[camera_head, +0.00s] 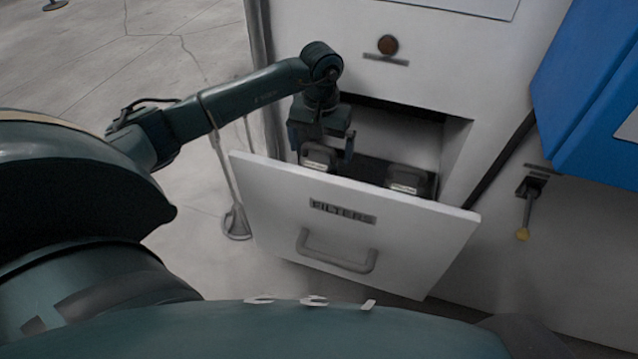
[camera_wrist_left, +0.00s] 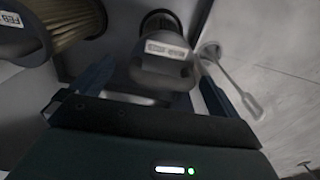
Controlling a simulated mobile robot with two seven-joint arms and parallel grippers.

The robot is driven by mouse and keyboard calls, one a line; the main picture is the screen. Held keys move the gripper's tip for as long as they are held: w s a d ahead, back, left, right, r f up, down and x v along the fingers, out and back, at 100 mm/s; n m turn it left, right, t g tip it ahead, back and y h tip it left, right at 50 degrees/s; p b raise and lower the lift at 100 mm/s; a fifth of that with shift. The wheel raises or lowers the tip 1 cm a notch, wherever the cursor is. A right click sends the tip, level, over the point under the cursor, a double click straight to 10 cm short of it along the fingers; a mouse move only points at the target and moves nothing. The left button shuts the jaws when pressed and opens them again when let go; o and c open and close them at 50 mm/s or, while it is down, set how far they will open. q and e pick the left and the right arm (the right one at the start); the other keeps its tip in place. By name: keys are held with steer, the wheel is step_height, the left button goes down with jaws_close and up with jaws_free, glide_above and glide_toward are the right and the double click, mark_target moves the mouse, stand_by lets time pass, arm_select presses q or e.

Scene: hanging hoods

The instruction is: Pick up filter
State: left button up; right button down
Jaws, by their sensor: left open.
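Two dark filters with light labels sit in the open drawer (camera_head: 280,205) marked "FILTERS". The left filter (camera_head: 318,160) is right under my left gripper (camera_head: 322,148); the right filter (camera_head: 408,182) stands apart from it. My left gripper is open and points down into the drawer. In the left wrist view the left filter (camera_wrist_left: 160,68) lies between my two spread fingers (camera_wrist_left: 155,90); I cannot tell whether they touch it. The other filter (camera_wrist_left: 72,22), with tan pleats, shows at upper left there. The filters' lower parts are hidden by the drawer front in the head view.
The drawer front has a grey handle (camera_head: 335,258). A white cabinet (camera_head: 440,60) with a brown knob (camera_head: 387,45) rises behind. A blue box (camera_head: 590,90) and a yellow-tipped lever (camera_head: 525,215) are at right. A stand base (camera_head: 236,222) is on the floor left of the drawer.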

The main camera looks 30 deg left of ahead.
mark_target(319, 158)
arm_select(q)
step_height(319, 158, down, 4)
steer(key=shift+s+a+f, duration=0.1)
steer(key=shift+c, duration=0.3)
steer(key=c, duration=1.1)
